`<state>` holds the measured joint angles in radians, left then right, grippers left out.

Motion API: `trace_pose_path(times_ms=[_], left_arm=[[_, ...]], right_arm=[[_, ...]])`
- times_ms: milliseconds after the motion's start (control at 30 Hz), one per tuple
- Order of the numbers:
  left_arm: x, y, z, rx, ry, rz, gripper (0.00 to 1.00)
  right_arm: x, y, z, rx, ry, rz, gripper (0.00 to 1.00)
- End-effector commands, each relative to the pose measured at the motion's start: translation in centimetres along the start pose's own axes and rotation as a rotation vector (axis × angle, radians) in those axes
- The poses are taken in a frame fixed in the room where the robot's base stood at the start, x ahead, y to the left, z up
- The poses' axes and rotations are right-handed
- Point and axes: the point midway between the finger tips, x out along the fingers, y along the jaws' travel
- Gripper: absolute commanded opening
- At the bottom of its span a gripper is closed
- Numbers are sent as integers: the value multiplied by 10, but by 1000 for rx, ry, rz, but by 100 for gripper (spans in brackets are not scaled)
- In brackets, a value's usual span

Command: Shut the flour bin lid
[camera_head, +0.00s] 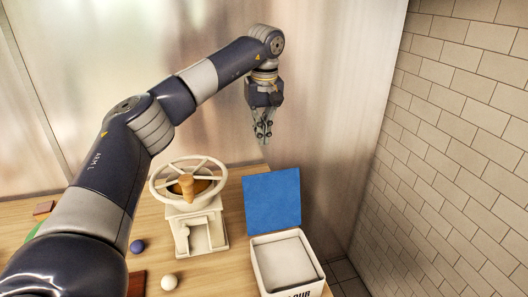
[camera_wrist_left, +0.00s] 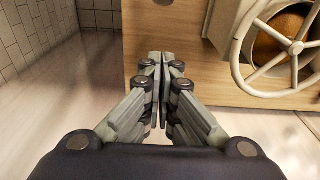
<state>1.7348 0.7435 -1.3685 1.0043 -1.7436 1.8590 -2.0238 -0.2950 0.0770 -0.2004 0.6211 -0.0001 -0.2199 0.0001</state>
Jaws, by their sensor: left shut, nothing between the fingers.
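The flour bin (camera_head: 286,266) is a white box with dark lettering at the right end of the wooden counter. Its blue lid (camera_head: 272,199) stands open, raised at the bin's back edge, and I can see into the bin. My left gripper (camera_head: 264,138) is above and behind the lid, pointing down, apart from it. Its fingers are shut and empty; they also show together in the left wrist view (camera_wrist_left: 157,62) over the counter's edge. The bin and lid do not clearly show in the wrist view. My right gripper is not in view.
A cream grinder (camera_head: 203,232) with a spoked wheel (camera_head: 160,187) stands left of the bin, also in the wrist view. A blue ball (camera_head: 137,246) and a white ball (camera_head: 169,282) lie on the counter (camera_head: 232,258). A tiled wall (camera_head: 455,150) rises on the right.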

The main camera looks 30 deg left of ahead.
Motion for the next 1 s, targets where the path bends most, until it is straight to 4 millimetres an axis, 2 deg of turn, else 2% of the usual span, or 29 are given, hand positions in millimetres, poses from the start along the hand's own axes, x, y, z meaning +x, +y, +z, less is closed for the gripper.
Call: trace_pose_path(times_ms=[167, 433, 700, 1000], left_arm=[[30, -2, 0, -1, -4, -5, 0], [88, -2, 0, -1, -4, -5, 0], [79, 0, 27, 2, -1, 0, 0], [78, -1, 38, -1, -1, 0, 0]], right_arm=[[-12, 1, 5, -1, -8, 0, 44], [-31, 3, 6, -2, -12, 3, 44], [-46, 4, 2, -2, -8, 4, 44], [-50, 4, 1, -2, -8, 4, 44]])
